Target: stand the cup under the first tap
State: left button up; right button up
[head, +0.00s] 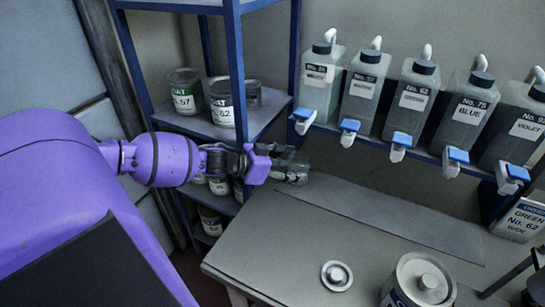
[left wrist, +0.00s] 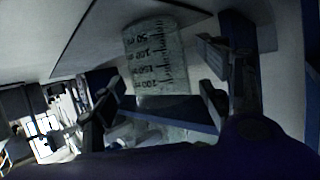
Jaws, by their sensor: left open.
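The cup (left wrist: 158,55) is clear with dark graduation marks. In the left wrist view it stands ahead of my left gripper (left wrist: 165,85), between the lines of its two spread fingers; I cannot tell whether they touch it. In the head view my left gripper (head: 287,167) is at the left end of the bench, below the first tap (head: 303,118), and the cup is hard to make out among the fingers. The first tap, blue and white, is on the leftmost bottle (head: 320,84). My right gripper is out of view.
A lid (head: 337,275) and a tin (head: 420,282) are at the front. Shelves with tins (head: 185,92) stand left.

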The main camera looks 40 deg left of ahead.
pick_arm(q)
jog(key=p+v, duration=0.1)
jog(key=v, duration=0.8)
jog(key=shift+s+p, duration=0.2)
jog(key=shift+p, duration=0.1)
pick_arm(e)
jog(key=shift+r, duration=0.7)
pick_arm(q)
jog(key=shift+a+r, duration=0.1)
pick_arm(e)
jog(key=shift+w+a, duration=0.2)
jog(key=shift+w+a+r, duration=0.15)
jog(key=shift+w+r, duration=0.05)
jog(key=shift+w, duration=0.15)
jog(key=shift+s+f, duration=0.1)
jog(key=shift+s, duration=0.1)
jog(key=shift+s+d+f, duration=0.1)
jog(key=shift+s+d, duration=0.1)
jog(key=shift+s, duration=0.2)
